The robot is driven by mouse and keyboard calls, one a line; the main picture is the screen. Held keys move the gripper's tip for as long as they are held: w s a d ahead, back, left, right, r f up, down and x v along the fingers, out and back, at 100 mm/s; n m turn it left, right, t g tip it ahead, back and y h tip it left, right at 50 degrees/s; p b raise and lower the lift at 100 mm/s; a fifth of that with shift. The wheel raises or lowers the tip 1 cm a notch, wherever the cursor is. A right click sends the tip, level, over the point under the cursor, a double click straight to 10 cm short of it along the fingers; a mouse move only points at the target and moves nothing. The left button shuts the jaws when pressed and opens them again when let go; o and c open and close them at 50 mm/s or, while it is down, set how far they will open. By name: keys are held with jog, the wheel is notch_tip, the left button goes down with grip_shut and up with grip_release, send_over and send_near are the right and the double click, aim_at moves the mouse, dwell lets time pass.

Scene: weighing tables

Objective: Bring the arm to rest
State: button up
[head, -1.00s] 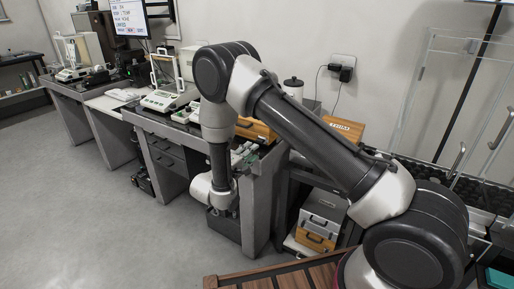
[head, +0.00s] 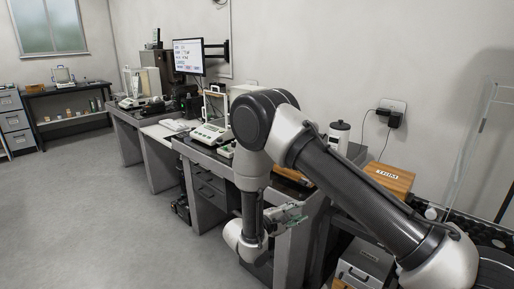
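My arm reaches in from the lower right of the head view, bends at a high elbow, and hangs down to the wrist in front of the near weighing table (head: 215,160). My gripper (head: 287,213) appears small beside the wrist, at the table's near end. Its fingers are too small and partly hidden to tell whether they are open or shut. I see nothing clearly held in it.
A balance (head: 211,133) stands on the near table. A monitor (head: 188,56) hangs on the wall. A wooden box (head: 389,179) and white canister (head: 339,137) stand behind my arm. A metal case (head: 363,265) sits low at right. The floor at left is clear.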

jog(key=s+d+r+m+g+y, duration=0.2)
jog(key=s+d+r+m+y, duration=0.4)
jog(key=s+d+r, duration=0.4)
jog(key=s+d+r+m+g+y, duration=0.3)
jog(key=s+d+r+m+y, duration=0.3)
jog(key=s+r, duration=1.4)
jog(key=d+y, duration=0.1)
jog(key=d, duration=0.3)
jog(key=shift+s+d+r+y, duration=0.15)
jog(key=shift+s+r+y, duration=0.2)
jog(key=shift+s+y, duration=0.05)
